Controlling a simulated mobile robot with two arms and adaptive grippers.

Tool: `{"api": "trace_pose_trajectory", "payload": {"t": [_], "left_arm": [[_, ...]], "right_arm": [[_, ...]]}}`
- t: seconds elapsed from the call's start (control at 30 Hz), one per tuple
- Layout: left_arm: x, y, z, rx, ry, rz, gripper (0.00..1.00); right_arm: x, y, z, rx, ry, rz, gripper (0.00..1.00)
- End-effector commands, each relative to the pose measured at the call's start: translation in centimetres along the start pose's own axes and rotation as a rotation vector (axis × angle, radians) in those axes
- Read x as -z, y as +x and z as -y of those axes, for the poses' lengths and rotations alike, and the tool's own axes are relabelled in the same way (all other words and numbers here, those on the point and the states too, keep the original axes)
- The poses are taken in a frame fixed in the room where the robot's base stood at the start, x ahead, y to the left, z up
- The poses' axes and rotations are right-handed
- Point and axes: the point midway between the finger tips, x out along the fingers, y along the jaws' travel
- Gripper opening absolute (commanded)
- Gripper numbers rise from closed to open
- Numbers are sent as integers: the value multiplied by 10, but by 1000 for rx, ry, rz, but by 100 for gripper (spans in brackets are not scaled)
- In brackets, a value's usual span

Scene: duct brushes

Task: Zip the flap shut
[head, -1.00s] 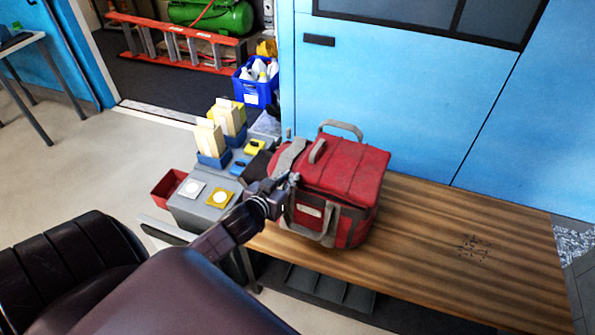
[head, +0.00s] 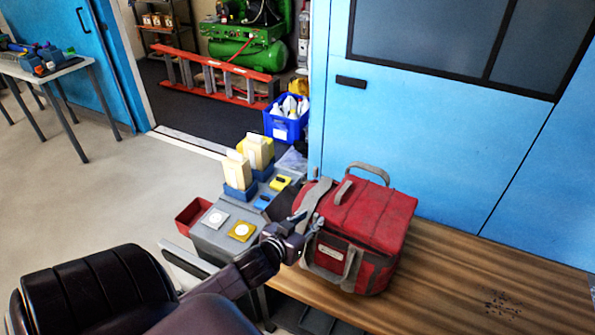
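The red and grey soft bag (head: 375,225) stands on the wooden bench, with grey handles on its top and a pale label on its front. Its red top flap (head: 365,210) lies flat over the bag; the zip line and its pull are too small to make out. My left gripper (head: 313,224) is at the bag's left front upper corner, touching it or very close. Its fingers are small and dark against the bag, so I cannot see whether they are shut on anything. My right gripper is out of view.
Left of the bag is a grey surface with a white square (head: 214,219), a yellow square (head: 241,232) and blue holders with cream boxes (head: 237,168). A red bin (head: 192,215) is beside it.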

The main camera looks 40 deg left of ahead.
Motion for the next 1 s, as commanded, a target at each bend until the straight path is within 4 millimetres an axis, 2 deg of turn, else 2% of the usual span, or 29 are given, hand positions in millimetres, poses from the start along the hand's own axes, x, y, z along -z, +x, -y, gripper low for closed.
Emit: {"api": "trace_pose_trajectory", "payload": {"t": [0.2,0.43,0.63,1.0], "left_arm": [[-2,-47,1,1,-2,4,30],[-1,-82,2,3,-2,2,30],[0,-94,2,3,0,0,30],[0,-95,2,3,0,0,30]], "right_arm": [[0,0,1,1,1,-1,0],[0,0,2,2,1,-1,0],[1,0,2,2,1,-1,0],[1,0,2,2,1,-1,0]]}}
